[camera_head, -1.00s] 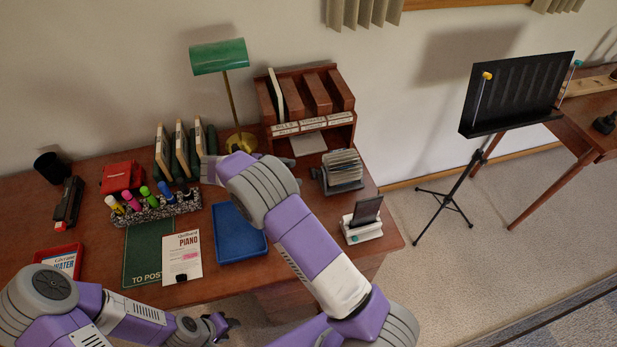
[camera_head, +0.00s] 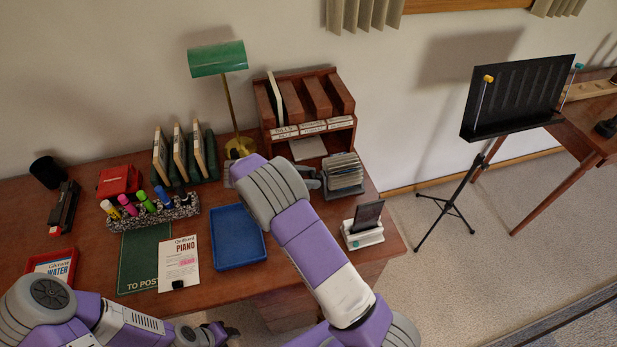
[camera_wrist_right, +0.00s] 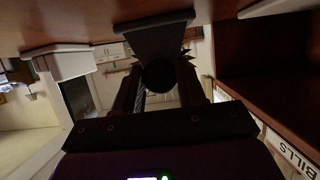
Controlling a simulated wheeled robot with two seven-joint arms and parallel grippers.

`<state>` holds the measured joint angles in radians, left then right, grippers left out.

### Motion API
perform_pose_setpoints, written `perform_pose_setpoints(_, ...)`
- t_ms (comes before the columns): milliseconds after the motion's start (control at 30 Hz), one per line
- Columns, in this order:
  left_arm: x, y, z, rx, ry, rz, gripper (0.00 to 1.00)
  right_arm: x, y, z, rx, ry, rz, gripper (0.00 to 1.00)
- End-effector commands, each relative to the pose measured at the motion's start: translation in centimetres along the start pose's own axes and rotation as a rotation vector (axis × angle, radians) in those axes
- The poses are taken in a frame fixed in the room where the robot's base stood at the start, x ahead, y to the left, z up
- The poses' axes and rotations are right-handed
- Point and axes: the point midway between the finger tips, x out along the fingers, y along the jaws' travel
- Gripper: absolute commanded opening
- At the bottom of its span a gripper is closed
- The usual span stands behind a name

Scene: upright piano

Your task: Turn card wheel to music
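The card wheel (camera_head: 343,172) stands at the right of the desk, a rotary file with many pale cards in a dark frame. My right gripper (camera_head: 312,180) is at its left side. In the right wrist view, which is upside down, the dark side support (camera_wrist_right: 155,38) of the card wheel and a round black knob (camera_wrist_right: 158,76) show ahead. The fingers of my right gripper (camera_wrist_right: 160,92) are apart on either side of the knob; contact cannot be told. My left gripper (camera_head: 215,333) is low at the bottom edge, away from the desk items, its opening unclear.
A wooden sorter (camera_head: 308,100) with labelled slots stands behind the card wheel. A phone on a white stand (camera_head: 363,228) is in front of it. A blue tray (camera_head: 238,238) lies to the left. A green lamp (camera_head: 218,60) and marker holder (camera_head: 155,212) stand further left.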

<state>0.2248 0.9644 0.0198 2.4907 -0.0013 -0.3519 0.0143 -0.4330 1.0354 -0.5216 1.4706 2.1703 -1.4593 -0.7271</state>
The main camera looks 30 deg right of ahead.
Motion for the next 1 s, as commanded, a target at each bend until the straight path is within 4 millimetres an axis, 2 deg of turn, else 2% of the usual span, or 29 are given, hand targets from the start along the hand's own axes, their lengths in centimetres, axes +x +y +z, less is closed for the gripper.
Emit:
perform_pose_setpoints(33, 0.0, 0.0, 0.0, 0.0, 0.0, 0.0, 0.43, 0.0, 0.0, 0.0, 0.0, 0.0, -0.001, 0.21)
perform_pose_setpoints(100, 0.0, 0.0, 0.0, 0.0, 0.0, 0.0, 0.43, 0.0, 0.0, 0.0, 0.0, 0.0, -0.001, 0.11)
perform_pose_setpoints(133, 0.0, 0.0, 0.0, 0.0, 0.0, 0.0, 0.43, 0.0, 0.0, 0.0, 0.0, 0.0, -0.001, 0.09)
perform_pose_setpoints(267, -0.5, 0.2, 0.0, 0.0, 0.0, 0.0, 0.43, -0.1, 0.0, -0.1, -0.012, 0.0, 0.004, 0.09)
perform_pose_setpoints(567, -4.4, 1.6, 0.2, 0.0, 0.0, 0.0, 0.43, -0.2, -0.1, -0.4, -0.14, -0.001, 0.058, 0.09)
perform_pose_setpoints(800, -7.0, 2.6, 0.3, 0.0, 0.0, 0.0, 0.43, -0.1, -0.1, -0.2, -0.309, -0.003, 0.129, 0.09)
perform_pose_setpoints(1000, -7.5, 2.8, 0.3, 0.0, 0.0, 0.0, 0.43, -0.1, -0.2, 0.1, -0.413, -0.002, 0.171, 0.09)
